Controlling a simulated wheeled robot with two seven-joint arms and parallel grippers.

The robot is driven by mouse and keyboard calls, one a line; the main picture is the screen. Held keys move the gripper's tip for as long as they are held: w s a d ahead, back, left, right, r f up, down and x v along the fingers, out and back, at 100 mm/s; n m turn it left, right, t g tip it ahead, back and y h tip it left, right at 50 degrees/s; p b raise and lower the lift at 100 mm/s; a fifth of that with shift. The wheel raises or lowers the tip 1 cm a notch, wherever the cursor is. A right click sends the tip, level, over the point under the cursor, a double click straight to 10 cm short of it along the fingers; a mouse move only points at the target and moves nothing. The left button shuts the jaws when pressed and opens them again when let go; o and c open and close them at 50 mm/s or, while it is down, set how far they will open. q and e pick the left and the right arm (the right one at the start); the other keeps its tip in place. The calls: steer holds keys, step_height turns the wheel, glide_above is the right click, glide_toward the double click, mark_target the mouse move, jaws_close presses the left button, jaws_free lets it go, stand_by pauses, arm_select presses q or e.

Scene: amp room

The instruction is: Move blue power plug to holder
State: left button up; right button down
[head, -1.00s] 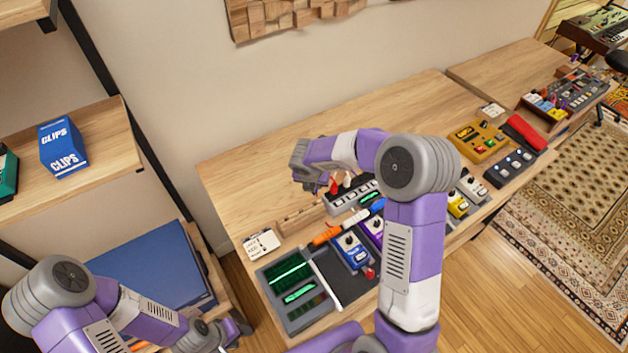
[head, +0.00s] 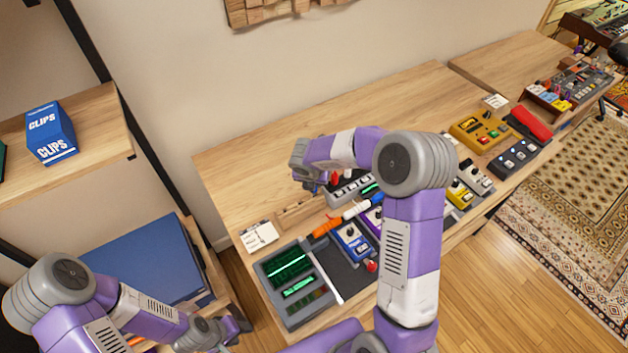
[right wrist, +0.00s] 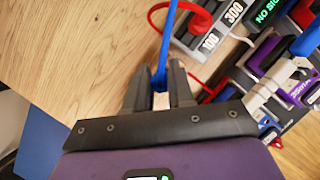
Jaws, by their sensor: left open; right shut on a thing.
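My right gripper (head: 308,184) is over the pedal table; its arm comes across the table from the right. In the right wrist view the gripper (right wrist: 157,90) is shut on the blue power plug (right wrist: 160,76), with little of the plug showing between the fingers. A blue cable (right wrist: 167,38) runs up from it. A low wooden strip (head: 297,211) lies on the table left of the gripper; I cannot tell for certain whether it is the holder. My left gripper (head: 236,329) is open and empty, low beside the table's left end.
A grey power box (right wrist: 207,35) with a red cable (right wrist: 172,8) is close to the right gripper. Several pedals, a green-screen device (head: 293,285) and a white card (head: 259,236) occupy the table's front. The table's back (head: 270,155) is bare. A blue box (head: 50,133) stands on the left shelf.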

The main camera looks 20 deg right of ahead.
steer(key=shift+d+r, duration=0.1)
stand_by(0.6)
steer(key=shift+f, duration=1.05)
stand_by(1.9)
steer(key=shift+c, duration=2.4)
jaws_free()
steer(key=shift+r, duration=0.1)
steer(key=shift+r+p, duration=3.2)
steer(key=shift+r, duration=0.25)
